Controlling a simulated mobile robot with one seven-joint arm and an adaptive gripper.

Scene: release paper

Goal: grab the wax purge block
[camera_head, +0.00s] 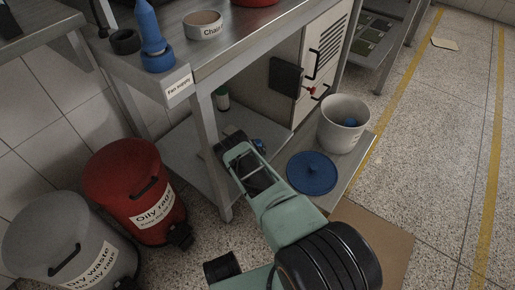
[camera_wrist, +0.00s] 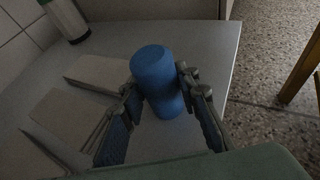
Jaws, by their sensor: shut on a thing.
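A blue, rounded cylindrical block (camera_wrist: 160,82) stands between the two fingers of my gripper (camera_wrist: 157,84) in the wrist view. The fingers are shut on its sides, and its top shows above them. No label shows on it, so I cannot confirm that it is the wax purge block. In the head view my gripper (camera_head: 242,148) reaches in over the lower shelf under the bench, and only a small part of the blue block (camera_head: 260,145) shows beside it.
Flat pale blocks (camera_wrist: 100,74) lie left of my gripper on the shelf (camera_wrist: 215,45), near a white and green canister (camera_wrist: 66,18). A bench leg (camera_head: 211,160) stands close left of my arm. A blue lid (camera_head: 311,173) and a white bucket (camera_head: 342,125) are to the right.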

